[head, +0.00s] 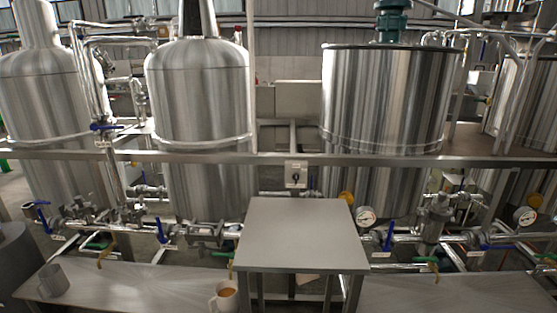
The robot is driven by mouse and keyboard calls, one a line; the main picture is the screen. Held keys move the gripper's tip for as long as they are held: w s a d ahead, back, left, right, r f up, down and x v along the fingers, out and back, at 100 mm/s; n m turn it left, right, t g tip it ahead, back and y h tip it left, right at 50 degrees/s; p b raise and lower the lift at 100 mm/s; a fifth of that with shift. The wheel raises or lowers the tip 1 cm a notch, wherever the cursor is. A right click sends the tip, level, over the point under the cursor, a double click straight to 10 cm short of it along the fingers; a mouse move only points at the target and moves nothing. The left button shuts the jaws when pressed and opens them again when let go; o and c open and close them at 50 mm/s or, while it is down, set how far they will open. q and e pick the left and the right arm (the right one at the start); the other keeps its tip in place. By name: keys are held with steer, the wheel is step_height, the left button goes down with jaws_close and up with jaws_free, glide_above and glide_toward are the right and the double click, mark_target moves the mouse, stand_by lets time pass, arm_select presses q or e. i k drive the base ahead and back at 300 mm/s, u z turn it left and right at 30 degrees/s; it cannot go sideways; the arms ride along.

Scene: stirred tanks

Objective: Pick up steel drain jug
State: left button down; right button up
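A grey steel jug (54,280) stands upright on the low bench at the lower left of the head view. It looks like the steel drain jug, and nothing touches it. Neither of my grippers is in view.
The low bench (130,285) has bare room between the jug and a pale mug of brown liquid (224,297). A grey table (302,233) stands higher, its top empty. Pipes and blue-handled valves (162,230) run behind the bench, below large steel tanks (200,95). A rounded grey body (14,260) stands at the left edge.

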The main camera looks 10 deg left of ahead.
mark_target(53, 277)
steer(key=u, duration=2)
steer(key=i, duration=1.95)
steer(key=z, duration=0.5)
